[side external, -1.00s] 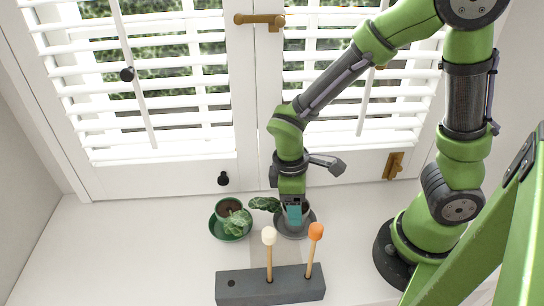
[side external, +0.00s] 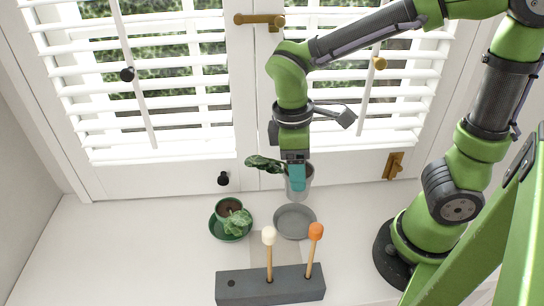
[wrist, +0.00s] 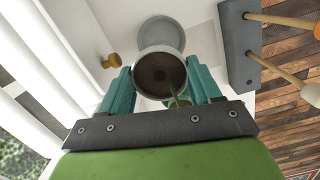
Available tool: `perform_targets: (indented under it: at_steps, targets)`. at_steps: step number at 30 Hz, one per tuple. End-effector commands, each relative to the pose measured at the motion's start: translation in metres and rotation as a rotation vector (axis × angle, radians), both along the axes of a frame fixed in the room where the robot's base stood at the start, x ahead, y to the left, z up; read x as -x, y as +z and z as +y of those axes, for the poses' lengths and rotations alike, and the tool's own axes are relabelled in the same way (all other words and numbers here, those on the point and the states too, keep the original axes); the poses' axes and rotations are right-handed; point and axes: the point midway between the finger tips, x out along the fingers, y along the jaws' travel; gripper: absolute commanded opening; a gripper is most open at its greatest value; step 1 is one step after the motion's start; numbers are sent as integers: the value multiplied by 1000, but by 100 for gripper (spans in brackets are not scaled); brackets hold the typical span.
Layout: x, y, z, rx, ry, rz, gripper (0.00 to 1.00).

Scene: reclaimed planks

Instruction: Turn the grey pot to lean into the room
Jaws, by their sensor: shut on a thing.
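The grey pot (side external: 303,192) is in the air above its grey saucer (side external: 294,220), close to the window. My gripper (side external: 297,178) is shut on the pot, with teal fingers at its rim. Its plant (side external: 265,164) leans to the left in the side view, roughly along the window. In the wrist view the grey pot (wrist: 160,52) sits between both fingers, with dark soil and a green stem near the right finger. The empty saucer (wrist: 160,32) shows beyond it. The leaves are mostly hidden in the wrist view.
A dark block (side external: 270,287) in front holds two upright sticks, with white (side external: 269,236) and orange (side external: 316,231) heads. Shutters (side external: 150,100) stand close behind.

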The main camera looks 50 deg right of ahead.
Motion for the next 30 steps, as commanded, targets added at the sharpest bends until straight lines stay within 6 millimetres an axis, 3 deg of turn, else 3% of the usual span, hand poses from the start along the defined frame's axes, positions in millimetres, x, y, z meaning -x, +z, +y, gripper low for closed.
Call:
perform_targets:
  at_steps: [12,23,26,30]
  targets:
    - [0,22,0,-1,-1,-2,14]
    - [0,24,0,-1,0,-1,14]
    - [1,20,0,0,1,1,14]
    - [8,-6,-2,2,110,7,14]
